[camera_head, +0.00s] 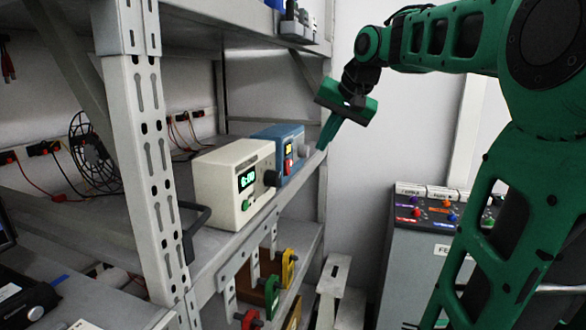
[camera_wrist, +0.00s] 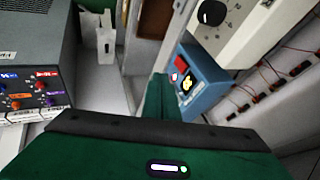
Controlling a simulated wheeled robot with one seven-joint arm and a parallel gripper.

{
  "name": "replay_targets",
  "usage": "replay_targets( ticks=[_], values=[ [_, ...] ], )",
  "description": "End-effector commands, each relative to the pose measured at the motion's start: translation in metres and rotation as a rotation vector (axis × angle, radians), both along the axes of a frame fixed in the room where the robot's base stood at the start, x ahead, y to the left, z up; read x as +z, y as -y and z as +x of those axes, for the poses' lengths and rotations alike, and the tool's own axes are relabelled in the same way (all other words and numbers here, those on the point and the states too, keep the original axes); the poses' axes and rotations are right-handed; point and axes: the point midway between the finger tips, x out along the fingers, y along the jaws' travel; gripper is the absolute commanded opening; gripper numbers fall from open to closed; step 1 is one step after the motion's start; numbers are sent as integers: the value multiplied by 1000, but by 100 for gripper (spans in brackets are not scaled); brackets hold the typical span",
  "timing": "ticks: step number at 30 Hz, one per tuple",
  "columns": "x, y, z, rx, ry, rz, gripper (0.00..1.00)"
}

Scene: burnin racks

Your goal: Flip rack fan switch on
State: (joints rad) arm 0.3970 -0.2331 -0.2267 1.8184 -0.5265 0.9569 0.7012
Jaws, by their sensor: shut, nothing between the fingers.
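A blue box (camera_head: 277,133) stands on the rack shelf beside a cream box. Its front has a red part (camera_head: 288,166) and a small yellow part (camera_head: 288,149). My gripper (camera_head: 324,146) is shut and empty, pointing down just right of the blue box. In the wrist view its fingertips (camera_wrist: 159,80) are left of the box's front, seemingly apart from it.
The cream box (camera_head: 233,174) has a green display and a dark knob. A perforated upright (camera_head: 148,150) stands at the shelf's left. Coloured-handled parts (camera_head: 272,290) hang below the shelf edge. A grey cabinet with knobs (camera_head: 420,255) stands at the right.

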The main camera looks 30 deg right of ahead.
Motion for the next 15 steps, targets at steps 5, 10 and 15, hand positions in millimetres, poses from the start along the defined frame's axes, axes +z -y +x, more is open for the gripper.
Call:
replay_targets(
  ticks=[5, 10, 15],
  values=[
    [-1, 1, 0, -1, -1, 0, 0],
    [-10, 1, 6, -1, -2, 0, 0],
    [-33, 1, 21, -2, -4, 1, 0]
  ],
)
